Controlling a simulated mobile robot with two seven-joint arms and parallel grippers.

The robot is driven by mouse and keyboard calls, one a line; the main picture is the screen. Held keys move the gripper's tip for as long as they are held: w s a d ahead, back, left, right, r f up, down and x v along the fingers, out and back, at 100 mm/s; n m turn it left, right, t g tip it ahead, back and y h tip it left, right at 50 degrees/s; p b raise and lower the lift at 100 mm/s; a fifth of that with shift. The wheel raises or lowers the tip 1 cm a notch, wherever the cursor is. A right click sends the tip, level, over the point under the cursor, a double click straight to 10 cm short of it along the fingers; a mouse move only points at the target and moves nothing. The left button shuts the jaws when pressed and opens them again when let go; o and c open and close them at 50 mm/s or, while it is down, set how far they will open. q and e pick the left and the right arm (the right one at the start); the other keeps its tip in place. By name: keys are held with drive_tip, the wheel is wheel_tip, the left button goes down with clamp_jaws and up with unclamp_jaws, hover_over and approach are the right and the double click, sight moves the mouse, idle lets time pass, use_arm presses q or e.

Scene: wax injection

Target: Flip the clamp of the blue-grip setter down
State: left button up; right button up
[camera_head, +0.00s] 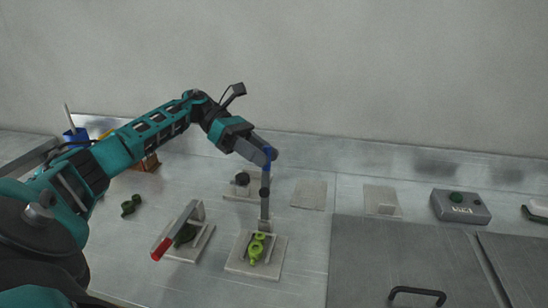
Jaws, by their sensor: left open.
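The blue-grip setter has a pale square base (236,264) at the front centre, with a lime-green part (257,246) on it. Its grey clamp arm (265,205) stands upright from the back of the base. The blue grip (267,158) is at the top of that arm. My left gripper (262,155) is open at the height of the blue grip, overlapping it in view. I cannot tell whether the fingers touch it, and they hide part of it. My right gripper is out of view.
Left of it stands a setter with a red grip (160,249), its arm tilted. A dark green part (130,205) lies farther left. Pale plates (309,194) lie behind. A grey box with a green button (460,206) and a metal lid with black handle (417,292) are at right.

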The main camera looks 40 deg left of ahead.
use_arm(q)
drive_tip(key=shift+x, duration=1.75)
clamp_jaws()
